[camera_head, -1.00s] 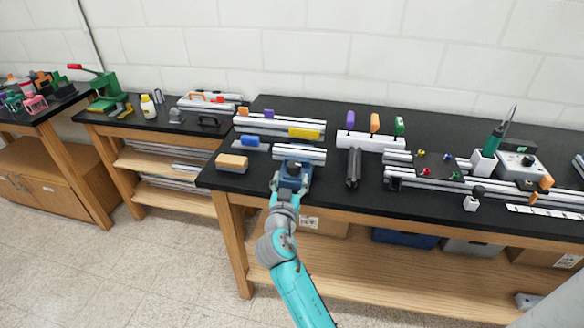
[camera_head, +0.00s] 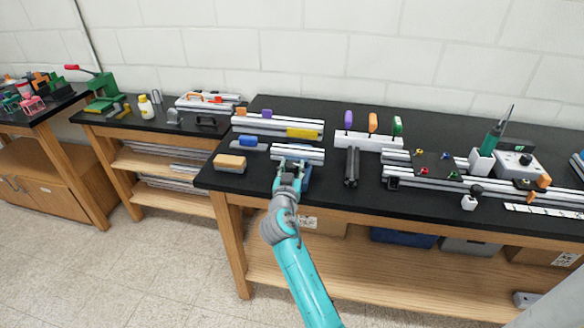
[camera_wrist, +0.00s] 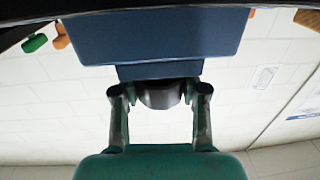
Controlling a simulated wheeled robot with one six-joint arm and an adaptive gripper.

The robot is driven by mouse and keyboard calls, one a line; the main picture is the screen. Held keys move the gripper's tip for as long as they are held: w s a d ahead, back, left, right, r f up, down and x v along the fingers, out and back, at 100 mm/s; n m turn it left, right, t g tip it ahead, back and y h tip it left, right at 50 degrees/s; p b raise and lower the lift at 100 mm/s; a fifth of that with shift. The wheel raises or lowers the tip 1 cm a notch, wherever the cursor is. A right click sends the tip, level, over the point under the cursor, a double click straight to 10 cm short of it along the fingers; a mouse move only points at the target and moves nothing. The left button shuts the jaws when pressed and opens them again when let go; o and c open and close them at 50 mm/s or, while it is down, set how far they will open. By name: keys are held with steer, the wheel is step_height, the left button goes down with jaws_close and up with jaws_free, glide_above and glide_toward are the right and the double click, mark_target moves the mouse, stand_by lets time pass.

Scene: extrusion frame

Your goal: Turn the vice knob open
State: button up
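The blue vice (camera_head: 307,174) is at the front edge of the black workbench, mostly hidden behind my gripper in the head view. In the wrist view, the blue vice body (camera_wrist: 150,35) fills the top, and a dark round knob (camera_wrist: 160,96) sticks out below it. My gripper (camera_head: 292,164) is at the vice, and its two fingers also show in the wrist view (camera_wrist: 160,90). They are apart, one on each side of the knob. A small gap seems to show beside the knob, though contact at the tips is hard to judge.
Aluminium extrusions (camera_head: 298,153) lie just behind the vice. An orange-topped block (camera_head: 229,163) is to its left and a dark extrusion (camera_head: 351,167) to its right. Handled tools stand in a white rack (camera_head: 367,140). The bench's front edge is below the gripper.

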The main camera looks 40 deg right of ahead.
steer(key=shift+d+n+t+y, duration=0.1)
steer(key=shift+n+t+y, duration=0.6)
steer(key=shift+t+y, duration=0.1)
steer(key=shift+c, duration=0.3)
steer(key=shift+n+t+y, duration=1.3)
steer(key=shift+n+y, duration=0.2)
steer(key=shift+y, duration=0.5)
steer(key=shift+n+t+y, duration=0.6)
steer(key=shift+n+y, duration=0.4)
steer(key=shift+y, duration=0.4)
steer(key=shift+n+y, duration=0.8)
steer(key=shift+y, duration=0.4)
steer(key=o, duration=1.2)
steer(key=shift+c, duration=0.2)
steer(key=shift+m+g+h, duration=0.7)
steer(key=shift+m+h, duration=1.2)
steer(key=shift+h, duration=0.9)
steer(key=shift+m+g+h, duration=0.9)
steer(key=shift+m+h, duration=0.2)
steer(key=shift+h, duration=0.3)
